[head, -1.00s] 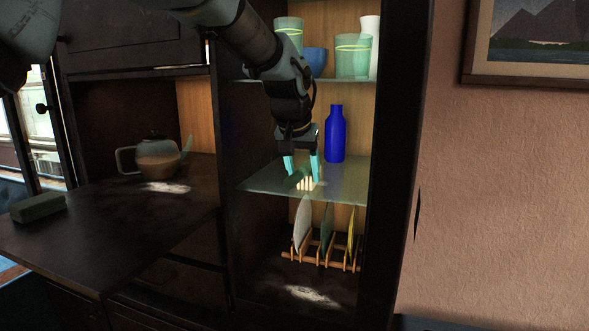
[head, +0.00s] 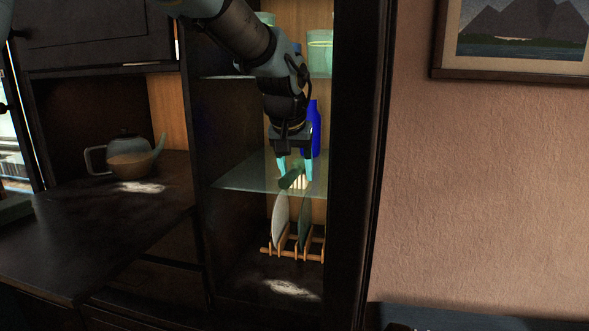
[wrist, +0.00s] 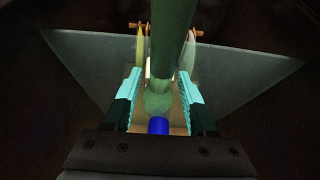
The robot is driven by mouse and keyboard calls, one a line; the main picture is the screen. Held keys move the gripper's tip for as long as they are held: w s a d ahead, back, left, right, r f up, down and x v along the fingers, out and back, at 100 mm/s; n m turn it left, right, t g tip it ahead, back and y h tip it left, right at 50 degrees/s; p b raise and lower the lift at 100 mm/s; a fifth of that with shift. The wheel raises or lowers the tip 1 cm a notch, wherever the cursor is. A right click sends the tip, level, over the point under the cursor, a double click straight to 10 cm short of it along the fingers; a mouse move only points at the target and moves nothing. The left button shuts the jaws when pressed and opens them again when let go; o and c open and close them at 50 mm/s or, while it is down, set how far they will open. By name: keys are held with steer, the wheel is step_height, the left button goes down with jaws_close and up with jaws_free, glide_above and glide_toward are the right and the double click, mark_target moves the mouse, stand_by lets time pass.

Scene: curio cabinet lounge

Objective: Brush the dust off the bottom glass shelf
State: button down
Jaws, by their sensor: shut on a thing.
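My gripper (head: 295,167), with pale blue fingers, points down over the lower glass shelf (head: 236,178). It is shut on a green brush (head: 290,179), whose pale bristles (head: 300,183) show at the glass; I cannot tell if they touch it. In the wrist view the green handle (wrist: 173,40) runs up between the fingers (wrist: 162,100). A dark blue bottle (head: 315,125) stands on this shelf behind and right of the gripper, partly covered by it. It also shows in the wrist view (wrist: 157,126). No distinct dust shows on the glass.
A rack (head: 280,256) with upright plates (head: 280,220) stands below the shelf. Green glasses (head: 320,52) stand on the upper shelf. The dark cabinet frame (head: 357,150) bounds the right side. A teapot (head: 128,160) and a pale patch (head: 140,187) are on the left counter.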

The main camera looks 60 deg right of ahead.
steer(key=shift+w+a+r, duration=0.1)
steer(key=shift+w+a, duration=0.15)
steer(key=shift+w, duration=0.6)
steer(key=shift+w+a, duration=0.25)
steer(key=shift+w, duration=0.6)
steer(key=shift+w+a+f, duration=0.1)
steer(key=shift+w+a, duration=0.3)
steer(key=shift+w, duration=0.7)
steer(key=shift+w+a+f, duration=0.1)
steer(key=shift+w+a, duration=0.25)
steer(key=shift+w, duration=0.75)
steer(key=shift+w+a, duration=0.4)
steer(key=shift+w, duration=0.7)
steer(key=shift+r+p, duration=0.1)
steer(key=shift+p, duration=0.2)
steer(key=shift+s+d+r, duration=0.1)
steer(key=shift+s+d, duration=0.2)
steer(key=shift+s, duration=0.55)
steer(key=shift+s+d, duration=0.3)
steer(key=shift+s, duration=0.5)
steer(key=shift+s+d+f+p, duration=0.15)
steer(key=shift+s+d, duration=0.2)
steer(key=shift+s, duration=0.8)
steer(key=shift+s+d+f+p, duration=0.15)
steer(key=shift+s+d, duration=0.2)
steer(key=shift+s, duration=0.75)
steer(key=shift+s+d+f+p, duration=0.15)
steer(key=shift+s+d, duration=0.2)
steer(key=shift+s, duration=0.8)
steer(key=shift+r, duration=0.1)
